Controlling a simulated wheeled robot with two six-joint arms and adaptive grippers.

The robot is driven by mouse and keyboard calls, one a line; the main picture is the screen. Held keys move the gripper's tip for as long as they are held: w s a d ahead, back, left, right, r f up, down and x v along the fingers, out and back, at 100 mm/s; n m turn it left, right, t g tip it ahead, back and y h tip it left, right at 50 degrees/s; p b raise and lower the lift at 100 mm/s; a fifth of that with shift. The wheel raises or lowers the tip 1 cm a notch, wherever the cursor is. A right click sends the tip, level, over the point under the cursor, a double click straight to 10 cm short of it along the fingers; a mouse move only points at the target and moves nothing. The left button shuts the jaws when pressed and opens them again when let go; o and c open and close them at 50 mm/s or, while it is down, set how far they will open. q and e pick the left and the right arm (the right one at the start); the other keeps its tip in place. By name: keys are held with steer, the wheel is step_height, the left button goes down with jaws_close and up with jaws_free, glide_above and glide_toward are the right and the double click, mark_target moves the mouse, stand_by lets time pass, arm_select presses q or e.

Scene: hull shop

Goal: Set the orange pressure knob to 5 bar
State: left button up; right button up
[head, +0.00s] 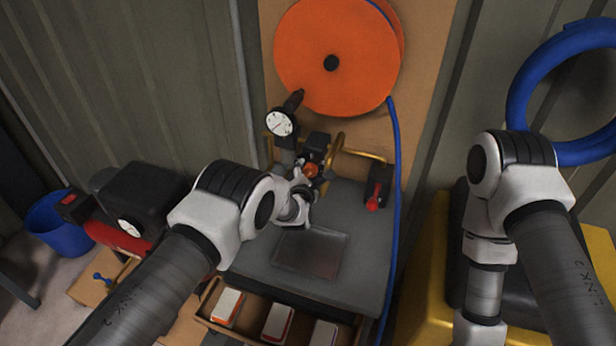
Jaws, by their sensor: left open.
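The orange pressure knob (311,170) sits on the regulator at the back of the grey bench top. It is small and partly hidden by my gripper. A round white gauge (281,122) stands above and left of it; its reading is too small to make out. My left gripper (313,182) is open, with its fingers right at the knob's near side. I cannot tell whether they touch it. My right arm comes in at the right and bends down; its gripper is out of the picture.
A red-handled valve (374,197) stands right of the regulator. A blue hose (396,200) hangs from the orange reel (338,55). A flat dark plate (310,252) lies on the bench (355,290). Below is an open drawer with boxes. A red compressor (110,238) stands left.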

arm_select(q)
steer(key=shift+s, duration=0.1)
steer(key=shift+w+f, duration=0.2)
steer(key=shift+w, duration=0.05)
steer(key=c, duration=1.1)
steer(key=shift+d+f+m+b, duration=0.1)
steer(key=shift+f+m+b, duration=0.25)
steer(key=shift+b, duration=0.4)
steer(key=shift+c, duration=0.2)
steer(key=shift+r, duration=0.15)
steer(key=shift+r+m, duration=0.15)
steer(key=shift+m, duration=0.1)
steer(key=o, duration=1.1)
steer(key=shift+o, duration=0.2)
steer(key=shift+s+r, duration=0.1)
